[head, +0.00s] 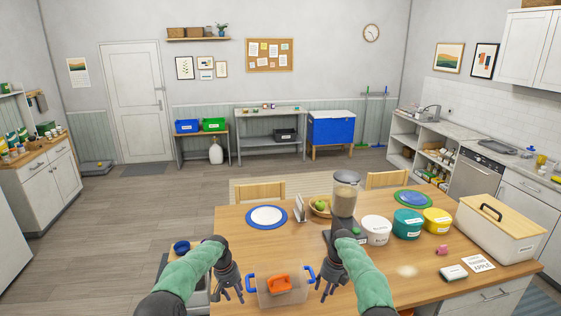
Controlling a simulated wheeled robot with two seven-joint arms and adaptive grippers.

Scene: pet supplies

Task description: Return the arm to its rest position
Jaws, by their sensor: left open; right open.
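My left gripper (231,292) hangs open and empty, fingers down, at the left side of a clear bin (262,298) with blue handles. My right gripper (325,291) is open and empty, fingers down, close to the bin's right handle. Whether either gripper touches the bin cannot be told. Both green-sleeved arms reach forward from the bottom of the head view. An orange item (280,284) lies in or on the clear bin at the table's front edge.
On the wooden table (440,262), a dispenser with a clear hopper (345,195) stands just beyond my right arm. White (376,231), teal (407,225) and yellow (437,222) tubs stand right of it. A large lidded box (495,235) is at far right.

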